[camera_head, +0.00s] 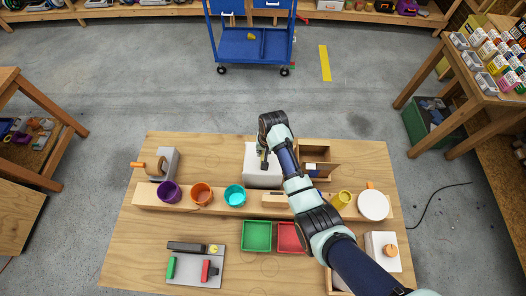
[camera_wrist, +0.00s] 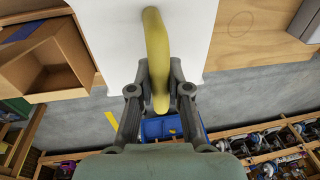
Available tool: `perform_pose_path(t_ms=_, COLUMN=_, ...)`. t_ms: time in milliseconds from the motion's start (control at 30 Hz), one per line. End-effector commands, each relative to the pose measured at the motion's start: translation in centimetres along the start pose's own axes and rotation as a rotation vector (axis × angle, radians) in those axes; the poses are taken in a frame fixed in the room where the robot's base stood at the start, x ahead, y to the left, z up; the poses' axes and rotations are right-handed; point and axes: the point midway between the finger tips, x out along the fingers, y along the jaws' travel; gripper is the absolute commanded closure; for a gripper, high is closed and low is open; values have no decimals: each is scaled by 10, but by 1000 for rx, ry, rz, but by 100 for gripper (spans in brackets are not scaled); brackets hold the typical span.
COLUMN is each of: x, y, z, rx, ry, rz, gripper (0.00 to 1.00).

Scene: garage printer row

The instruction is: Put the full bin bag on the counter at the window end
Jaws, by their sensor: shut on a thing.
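No full bin bag, window or counter that I can identify shows in either view. My gripper (camera_head: 264,163) is over the back edge of the wooden bench (camera_head: 150,225), at a white flat-topped object (camera_head: 256,177). In the wrist view my gripper (camera_wrist: 160,100) is shut on a curved yellow-olive, banana-like piece (camera_wrist: 157,40). This piece runs from between the fingers up across the white surface (camera_wrist: 105,35). Whether it touches that surface or hangs above it, I cannot tell. In the head view my arm hides part of the bench.
Purple (camera_head: 169,192), orange (camera_head: 202,194) and cyan (camera_head: 234,195) cups stand in a row on a wooden strip. Green (camera_head: 257,236) and red (camera_head: 290,238) trays lie in front. An open wooden box (camera_head: 318,152) is right of the gripper. A blue cart (camera_head: 240,45) stands behind, across open floor.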

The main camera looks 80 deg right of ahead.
Motion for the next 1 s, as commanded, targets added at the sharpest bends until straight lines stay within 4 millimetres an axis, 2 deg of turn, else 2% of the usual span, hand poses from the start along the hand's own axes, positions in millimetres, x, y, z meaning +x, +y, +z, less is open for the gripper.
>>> perform_pose_path(t_ms=267, x=1, y=0, z=-1, rx=0, ry=3, rz=-1, gripper=100)
perform_pose_path(t_ms=300, x=2, y=0, z=0, rx=0, ry=1, rz=-1, gripper=82)
perform_pose_path(t_ms=433, x=2, y=0, z=0, rx=0, ry=1, rz=0, gripper=60)
perform_pose_path(t_ms=467, x=2, y=0, z=0, rx=0, ry=1, rz=0, gripper=58)
perform_pose_path(t_ms=767, x=-1, y=0, z=0, rx=0, ry=1, rz=-1, gripper=58)
perform_pose_path(t_ms=867, x=-13, y=-1, z=-2, rx=0, ry=4, rz=-2, gripper=58)
perform_pose_path(t_ms=1000, x=-46, y=-1, z=-2, rx=0, ry=6, rz=-3, gripper=58)
